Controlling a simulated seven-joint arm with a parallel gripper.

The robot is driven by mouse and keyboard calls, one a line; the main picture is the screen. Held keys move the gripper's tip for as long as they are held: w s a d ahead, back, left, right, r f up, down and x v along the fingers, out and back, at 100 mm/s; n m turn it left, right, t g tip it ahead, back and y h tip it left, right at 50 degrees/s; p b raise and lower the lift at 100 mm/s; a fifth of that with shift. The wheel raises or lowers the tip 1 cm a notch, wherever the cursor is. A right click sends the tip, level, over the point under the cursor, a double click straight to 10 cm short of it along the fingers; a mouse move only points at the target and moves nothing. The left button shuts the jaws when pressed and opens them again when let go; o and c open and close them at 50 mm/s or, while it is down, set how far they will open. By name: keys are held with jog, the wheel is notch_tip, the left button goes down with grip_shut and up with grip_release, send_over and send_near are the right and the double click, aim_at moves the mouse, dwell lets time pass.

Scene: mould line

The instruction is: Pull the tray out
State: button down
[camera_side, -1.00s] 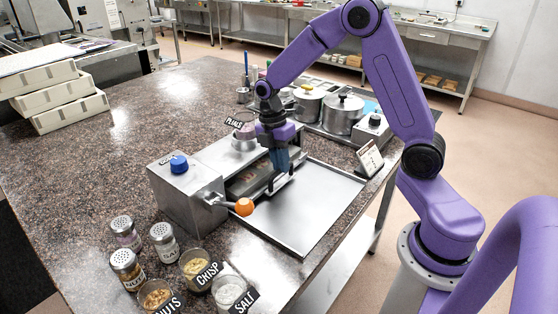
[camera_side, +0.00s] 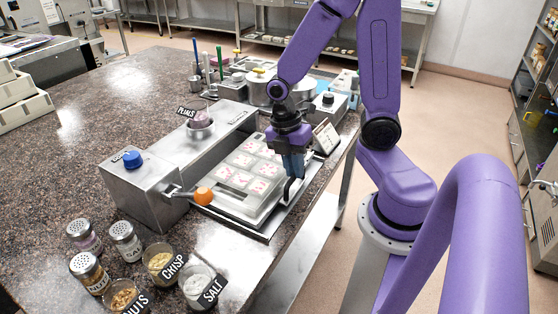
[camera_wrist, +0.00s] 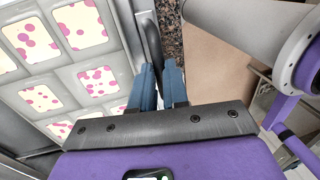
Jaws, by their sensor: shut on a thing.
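The grey tray (camera_side: 240,207) lies out of the machine on the metal plate. Its several compartments hold pale pieces with pink and red spots, also seen on the tray in the wrist view (camera_wrist: 125,32). My gripper (camera_side: 292,176) is at the tray's outer edge, its blue fingers pointing down. In the wrist view my gripper (camera_wrist: 160,76) is shut on the dark bar handle (camera_wrist: 152,38) on that edge. The machine (camera_side: 140,190) is a steel box with a blue knob and an orange-balled lever (camera_side: 203,196). Part of the handle is hidden between the fingers.
Shakers (camera_side: 125,240) and labelled cups (camera_side: 198,285) stand at the front left. A small sign stand (camera_side: 326,137) is just behind my gripper. Pots (camera_side: 262,88) stand at the back. The counter edge runs close along the right side of the plate.

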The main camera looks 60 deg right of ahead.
jog(key=shift+s, duration=1.3)
jog(key=c, duration=1.1)
grip_release()
jog(key=shift+w+r, duration=0.25)
jog(key=shift+r, duration=0.2)
jog(key=w+r, duration=0.1)
jog(key=r, duration=0.4)
jog(key=w+r, duration=0.1)
jog(key=r, duration=0.4)
jog(key=w+r, duration=0.1)
jog(key=r, duration=0.5)
jog(key=shift+r, duration=0.1)
jog(key=shift+a, duration=0.1)
